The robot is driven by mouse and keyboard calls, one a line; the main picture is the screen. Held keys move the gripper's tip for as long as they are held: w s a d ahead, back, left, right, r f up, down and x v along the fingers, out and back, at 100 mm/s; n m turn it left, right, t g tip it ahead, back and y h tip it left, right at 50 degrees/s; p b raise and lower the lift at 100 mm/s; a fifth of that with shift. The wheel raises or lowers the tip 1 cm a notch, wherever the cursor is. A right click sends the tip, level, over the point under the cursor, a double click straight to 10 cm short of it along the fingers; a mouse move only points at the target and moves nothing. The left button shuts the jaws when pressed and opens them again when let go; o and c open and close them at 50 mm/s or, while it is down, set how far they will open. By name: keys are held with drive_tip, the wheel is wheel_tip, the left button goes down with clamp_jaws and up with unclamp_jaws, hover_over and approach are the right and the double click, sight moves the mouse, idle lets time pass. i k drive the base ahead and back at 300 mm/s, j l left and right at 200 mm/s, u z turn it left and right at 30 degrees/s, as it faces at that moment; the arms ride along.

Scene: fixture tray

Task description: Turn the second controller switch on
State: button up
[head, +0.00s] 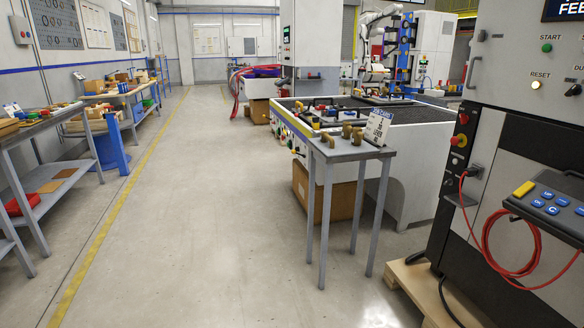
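No part of my gripper shows in the head view. I cannot tell which control is the second controller switch. A grey machine cabinet (515,75) at the right carries a green START button (547,48), a white RESET button (536,85) and a black knob (573,90). Lower on its dark side sits a red and yellow knob (459,140).
A small grey table (345,150) with brass-coloured parts and a sign (378,127) stands before the workstation. A red cable (487,240) hangs at the right above a wooden pallet (425,295). Workbenches (55,125) line the left wall. The floor (190,200) between is clear.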

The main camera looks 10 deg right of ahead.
sight(464, 119)
drive_tip(key=i+j+z, duration=0.25)
drive_tip(key=i+z, duration=0.2)
drive_tip(key=i+j+z, duration=0.9)
drive_tip(key=k+j, duration=0.05)
drive_tip(key=k, duration=0.05)
